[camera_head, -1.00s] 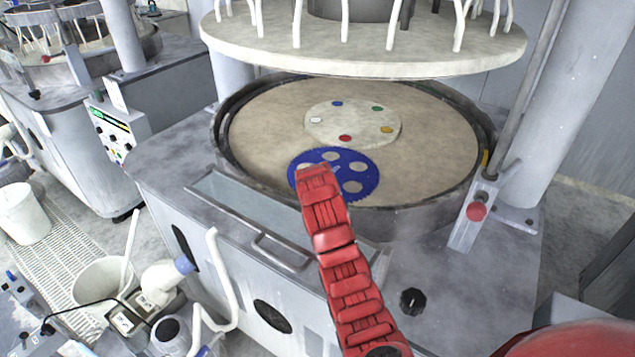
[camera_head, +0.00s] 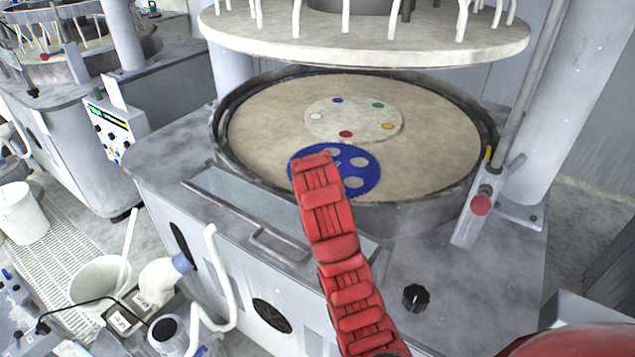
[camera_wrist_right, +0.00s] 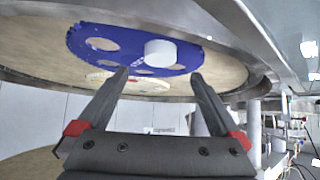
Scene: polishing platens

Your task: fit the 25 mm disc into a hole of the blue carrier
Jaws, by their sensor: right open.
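The blue carrier (camera_head: 367,186), a toothed disc with round holes, lies flat on the near part of the beige platen. It also shows at the top of the right wrist view (camera_wrist_right: 85,39). A white disc (camera_wrist_right: 160,53) sits at the carrier there, its side wall showing; I cannot tell whether it is in a hole or on top. My right gripper (camera_wrist_right: 161,78) is open, with the disc beyond and between its fingertips, not gripped. In the head view my red arm covers the carrier's left part and hides the gripper and this disc. My left gripper is not in view.
A cream round plate (camera_head: 362,121) with several coloured spots lies behind the carrier. The platen (camera_head: 262,125) has a raised dark rim. A large upper plate (camera_head: 360,48) with white hoses hangs above. A lever with a red knob (camera_head: 481,205) stands at the right.

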